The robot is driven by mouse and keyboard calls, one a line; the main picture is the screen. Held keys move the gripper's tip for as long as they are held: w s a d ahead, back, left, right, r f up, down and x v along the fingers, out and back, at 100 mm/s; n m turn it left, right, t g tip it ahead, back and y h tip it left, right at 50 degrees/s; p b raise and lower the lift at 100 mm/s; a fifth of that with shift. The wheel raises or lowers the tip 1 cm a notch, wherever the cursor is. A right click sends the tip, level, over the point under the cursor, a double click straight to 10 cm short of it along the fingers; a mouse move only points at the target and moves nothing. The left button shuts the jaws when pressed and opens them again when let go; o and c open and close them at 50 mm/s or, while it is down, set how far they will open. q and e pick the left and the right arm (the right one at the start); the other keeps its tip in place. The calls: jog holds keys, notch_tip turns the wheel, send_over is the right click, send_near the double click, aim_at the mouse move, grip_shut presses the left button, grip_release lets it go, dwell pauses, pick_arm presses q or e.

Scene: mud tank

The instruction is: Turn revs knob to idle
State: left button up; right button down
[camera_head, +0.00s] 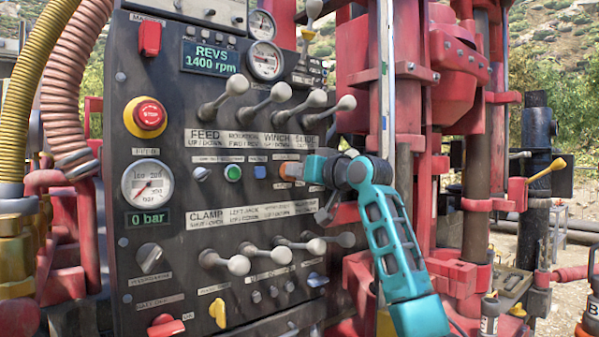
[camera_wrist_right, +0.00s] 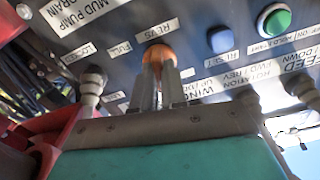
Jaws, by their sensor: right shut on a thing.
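The revs knob is orange and sits on the dark control panel. In the wrist view the revs knob (camera_wrist_right: 158,54) is under the REVS label, with a FULL label beside it. My right gripper (camera_wrist_right: 160,80) is shut on it, one finger on each side. In the head view the right gripper (camera_head: 296,170) reaches the panel from the right and hides most of the knob, so its pointing direction cannot be told. The revs display (camera_head: 211,58) reads 1400 rpm. My left gripper is not in view.
A green button (camera_head: 233,173) and a blue reset button (camera_head: 260,171) are left of the knob. Rows of levers stick out above (camera_head: 282,92) and below (camera_head: 282,256). A red stop button (camera_head: 149,115) is at upper left. Red rig structure (camera_head: 400,110) stands close on the right.

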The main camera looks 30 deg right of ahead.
jog(key=shift+n, duration=1)
jog(key=c, duration=1.2)
grip_release()
jog(key=shift+s, duration=0.1)
jog(key=s+b, duration=0.1)
jog(key=s, duration=0.3)
jog(key=s+b, duration=0.1)
jog(key=s, duration=0.3)
jog(key=s+d+b, duration=0.1)
jog(key=s, duration=0.3)
jog(key=shift+s, duration=0.4)
